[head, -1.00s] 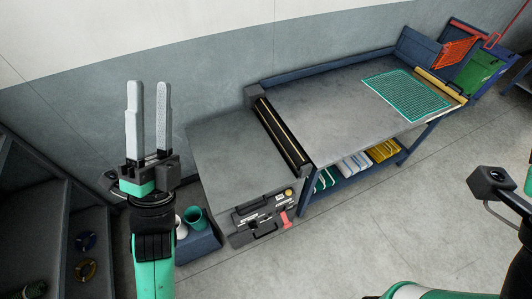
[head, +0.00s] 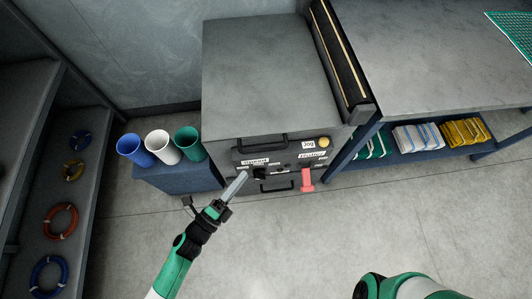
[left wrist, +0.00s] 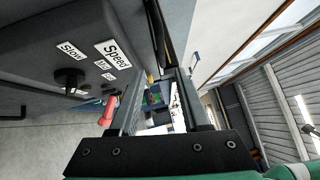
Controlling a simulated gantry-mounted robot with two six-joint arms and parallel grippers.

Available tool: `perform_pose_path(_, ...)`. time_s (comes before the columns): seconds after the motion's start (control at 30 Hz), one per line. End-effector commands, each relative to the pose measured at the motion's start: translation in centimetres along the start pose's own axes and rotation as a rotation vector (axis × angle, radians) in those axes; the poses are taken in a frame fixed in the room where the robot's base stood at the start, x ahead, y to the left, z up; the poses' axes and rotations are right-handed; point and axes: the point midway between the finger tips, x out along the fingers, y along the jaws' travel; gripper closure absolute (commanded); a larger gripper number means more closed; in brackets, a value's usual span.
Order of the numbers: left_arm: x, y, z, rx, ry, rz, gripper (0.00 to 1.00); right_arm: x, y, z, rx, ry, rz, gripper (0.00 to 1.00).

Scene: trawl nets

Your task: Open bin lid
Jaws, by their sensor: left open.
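I cannot pick out a bin lid for certain in the current views. My left gripper (head: 234,187) is open and empty in front of the grey cabinet's control panel (head: 282,160), its fingers seen nearly edge-on. In the left wrist view the two fingers (left wrist: 160,78) stand apart, with small blurred blue and green shapes far off between them. The panel's black knob (left wrist: 70,78) and Speed label (left wrist: 113,54) lie left of the fingers. My right gripper is out of view.
The grey cabinet (head: 265,75) has black handles, a yellow button (head: 324,142) and a red lever (head: 307,180). A blue box (head: 180,178) carries blue, white and green cups. A workbench (head: 430,60) stands right, shelves with coiled rings (head: 59,221) left. The floor in front is clear.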

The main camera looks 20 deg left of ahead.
Motion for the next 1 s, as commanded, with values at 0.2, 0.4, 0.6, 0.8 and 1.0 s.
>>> perform_pose_path(0.2,1.9,-0.2,0.0,0.001,0.002,-0.005,0.53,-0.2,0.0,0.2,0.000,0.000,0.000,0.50)
perform_pose_path(0.4,6.3,-0.2,-0.1,0.000,0.003,-0.007,0.53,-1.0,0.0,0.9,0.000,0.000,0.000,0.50)
perform_pose_path(0.6,10.2,-0.1,0.0,-0.001,0.001,-0.004,0.53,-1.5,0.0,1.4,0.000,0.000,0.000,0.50)
perform_pose_path(0.8,11.7,-0.3,0.0,-0.001,0.000,-0.002,0.53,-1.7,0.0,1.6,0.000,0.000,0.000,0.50)
perform_pose_path(1.0,11.7,-0.3,0.0,0.000,0.000,-0.002,0.53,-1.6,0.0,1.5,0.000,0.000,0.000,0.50)
